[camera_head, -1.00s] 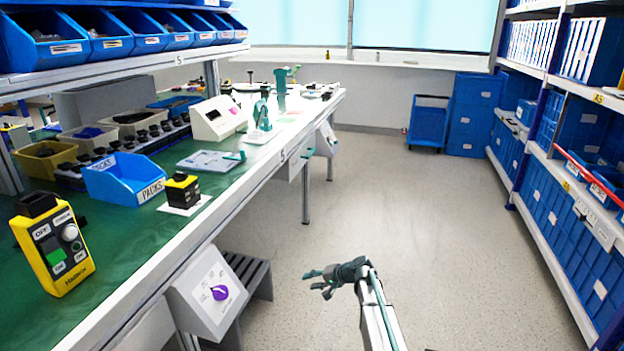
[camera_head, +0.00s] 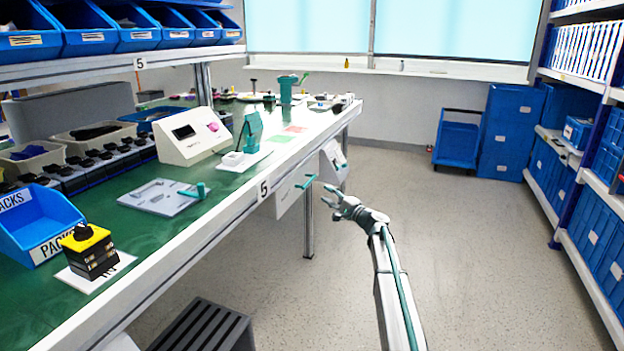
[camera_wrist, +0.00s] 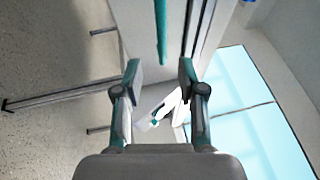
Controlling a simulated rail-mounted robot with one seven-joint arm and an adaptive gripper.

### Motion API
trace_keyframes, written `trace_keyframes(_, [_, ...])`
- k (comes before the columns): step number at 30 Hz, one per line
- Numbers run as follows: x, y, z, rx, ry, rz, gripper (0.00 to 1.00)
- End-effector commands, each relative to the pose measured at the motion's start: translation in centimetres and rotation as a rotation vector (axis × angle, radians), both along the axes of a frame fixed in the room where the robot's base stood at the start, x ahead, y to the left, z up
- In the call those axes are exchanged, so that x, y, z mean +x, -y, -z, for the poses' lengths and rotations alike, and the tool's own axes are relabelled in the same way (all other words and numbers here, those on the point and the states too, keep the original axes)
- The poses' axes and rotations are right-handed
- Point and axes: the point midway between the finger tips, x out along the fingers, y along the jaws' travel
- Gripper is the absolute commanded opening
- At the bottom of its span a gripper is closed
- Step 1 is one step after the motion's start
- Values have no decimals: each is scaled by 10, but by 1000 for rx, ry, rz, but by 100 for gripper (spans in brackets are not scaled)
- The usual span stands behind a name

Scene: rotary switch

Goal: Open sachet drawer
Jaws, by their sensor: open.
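A white drawer front (camera_head: 288,198) with a teal bar handle (camera_head: 306,181) is set under the edge of the green-topped workbench. The drawer looks closed. My gripper (camera_head: 327,195) is open and empty, just right of the handle in the head view, with a small gap between them. In the wrist view, the handle (camera_wrist: 161,32) shows as a teal bar beyond the two fingertips of my gripper (camera_wrist: 160,70), roughly in line with the space between them. No lettering on the drawer can be read.
The workbench edge (camera_head: 210,236) runs along the left above the drawer. Blue-bin shelving (camera_head: 590,230) lines the right. The aisle floor (camera_head: 470,270) is clear.

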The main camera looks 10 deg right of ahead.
Motion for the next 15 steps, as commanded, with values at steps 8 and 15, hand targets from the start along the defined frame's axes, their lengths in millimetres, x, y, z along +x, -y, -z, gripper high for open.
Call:
trace_keyframes(8, [23,-14,-3,0,5,10,40])
trace_keyframes(15, [56,-38,-10,-1,5,10,40])
